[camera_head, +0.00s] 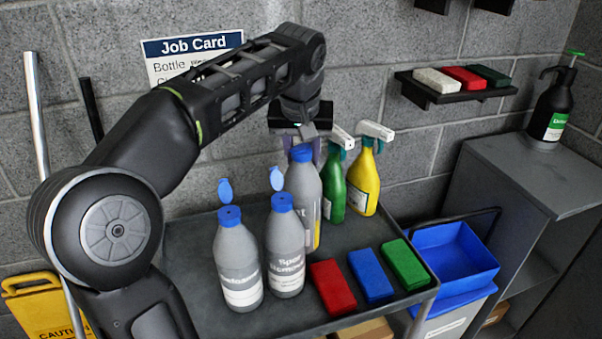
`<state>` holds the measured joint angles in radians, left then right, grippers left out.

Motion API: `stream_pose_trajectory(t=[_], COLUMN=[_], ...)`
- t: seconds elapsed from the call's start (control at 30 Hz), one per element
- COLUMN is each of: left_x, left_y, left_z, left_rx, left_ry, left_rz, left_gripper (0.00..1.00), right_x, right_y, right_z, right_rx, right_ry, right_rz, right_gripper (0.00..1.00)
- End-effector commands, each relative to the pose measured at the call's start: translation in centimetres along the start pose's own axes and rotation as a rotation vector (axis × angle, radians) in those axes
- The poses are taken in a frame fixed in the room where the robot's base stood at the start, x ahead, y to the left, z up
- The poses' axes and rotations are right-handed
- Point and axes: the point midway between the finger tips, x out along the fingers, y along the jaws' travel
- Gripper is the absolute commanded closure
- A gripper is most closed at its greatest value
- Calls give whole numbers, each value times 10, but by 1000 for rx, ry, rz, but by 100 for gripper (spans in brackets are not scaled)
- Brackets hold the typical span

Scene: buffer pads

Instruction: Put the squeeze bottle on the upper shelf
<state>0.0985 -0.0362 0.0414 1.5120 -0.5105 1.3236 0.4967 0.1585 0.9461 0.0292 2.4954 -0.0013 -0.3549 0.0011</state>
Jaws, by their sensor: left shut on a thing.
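Three grey bottles with blue caps stand on the dark trolley top (190,266). The front two, a left one (238,262) and a middle one (285,245), have their flip caps open. The third grey bottle (304,190) is behind and to the right, roughly upright. My left gripper (304,150) comes down from above and is shut on this bottle at its blue cap. Whether its base touches the trolley is hard to tell. A dark wall shelf (468,95) is at upper right. My right gripper is not in view.
Green (334,187) and yellow (364,183) spray bottles stand close right of the held bottle. Red, blue and green pads lie at the trolley's front. The wall shelf carries white, red and green pads. A grey cabinet (545,165) bears a black pump bottle (553,105).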

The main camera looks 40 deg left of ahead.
Motion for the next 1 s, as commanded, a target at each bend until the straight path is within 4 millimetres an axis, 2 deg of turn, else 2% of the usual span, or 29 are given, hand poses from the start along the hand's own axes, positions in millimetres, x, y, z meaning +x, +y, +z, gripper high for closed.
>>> stream_pose_trajectory(t=[0.13,0.5,0.77,1.0], left_x=[7,10,40,45], left_y=[0,0,0,-4], left_z=[2,3,15,18], left_rx=[-1,-1,0,-1], left_ry=[3,4,2,4], left_rz=[1,1,1,2], left_gripper=[100,100,100,100], right_x=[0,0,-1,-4], right_y=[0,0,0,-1], right_z=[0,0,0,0], right_rx=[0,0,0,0], right_ry=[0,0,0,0], right_rz=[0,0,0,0], right_gripper=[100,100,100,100])
